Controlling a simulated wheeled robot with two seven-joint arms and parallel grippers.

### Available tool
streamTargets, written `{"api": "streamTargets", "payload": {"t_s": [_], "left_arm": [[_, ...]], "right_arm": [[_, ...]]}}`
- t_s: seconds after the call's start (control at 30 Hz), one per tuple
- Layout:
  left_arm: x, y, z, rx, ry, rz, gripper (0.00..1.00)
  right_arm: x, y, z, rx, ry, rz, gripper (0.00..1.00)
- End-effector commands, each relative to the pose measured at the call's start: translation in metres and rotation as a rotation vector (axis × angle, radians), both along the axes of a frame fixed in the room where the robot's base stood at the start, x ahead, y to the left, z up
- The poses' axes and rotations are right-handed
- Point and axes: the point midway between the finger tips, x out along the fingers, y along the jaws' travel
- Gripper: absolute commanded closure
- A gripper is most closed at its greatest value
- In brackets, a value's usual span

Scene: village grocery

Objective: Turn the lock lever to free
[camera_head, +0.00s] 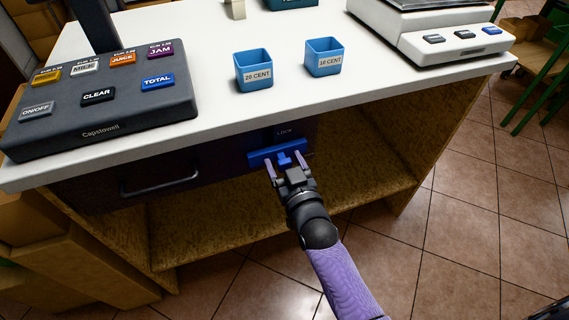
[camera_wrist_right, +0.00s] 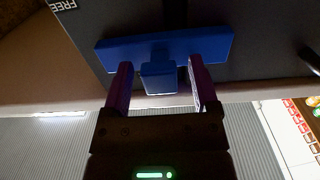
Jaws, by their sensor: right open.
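The blue lock lever (camera_head: 262,155) is on the dark front of the drawer (camera_head: 100,190) under the counter, below a "LOCK" label (camera_head: 284,132). Its bar lies roughly level, with a blue stub sticking out at the middle. My right gripper (camera_head: 285,161) is open in front of it. In the right wrist view the lever (camera_wrist_right: 205,45) spans behind the fingertips, and its stub (camera_wrist_right: 158,80) lies between the purple fingers of the gripper (camera_wrist_right: 160,85), with gaps on both sides. A "FREE" label (camera_wrist_right: 62,5) shows at the upper left there. My left gripper is not in view.
A drawer handle (camera_head: 160,183) is left of the lever. On the white counter (camera_head: 215,105) above stand a cash register (camera_head: 120,112), two blue coin cups (camera_head: 253,70) (camera_head: 324,57) and a scale (camera_head: 440,35). An open wooden shelf (camera_head: 230,222) is below.

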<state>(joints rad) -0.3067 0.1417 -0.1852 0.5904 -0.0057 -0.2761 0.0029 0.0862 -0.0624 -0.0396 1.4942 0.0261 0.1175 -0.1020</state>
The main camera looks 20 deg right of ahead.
Motion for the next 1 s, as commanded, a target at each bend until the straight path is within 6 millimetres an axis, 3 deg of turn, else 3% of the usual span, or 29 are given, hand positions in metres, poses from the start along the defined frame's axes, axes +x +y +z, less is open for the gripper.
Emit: {"api": "streamTargets", "payload": {"t_s": [0.07, 0.43, 1.0], "left_arm": [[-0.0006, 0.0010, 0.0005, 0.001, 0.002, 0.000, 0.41], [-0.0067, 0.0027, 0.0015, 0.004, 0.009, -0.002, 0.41], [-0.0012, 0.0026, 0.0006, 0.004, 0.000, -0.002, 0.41]], "right_arm": [[-0.0002, 0.0001, 0.0002, 0.000, 0.000, 0.000, 0.24], [-0.0005, 0.0001, 0.0000, 0.000, 0.000, 0.000, 1.00], [-0.0006, 0.0002, -0.0002, 0.001, 0.000, 0.000, 1.00]]}}
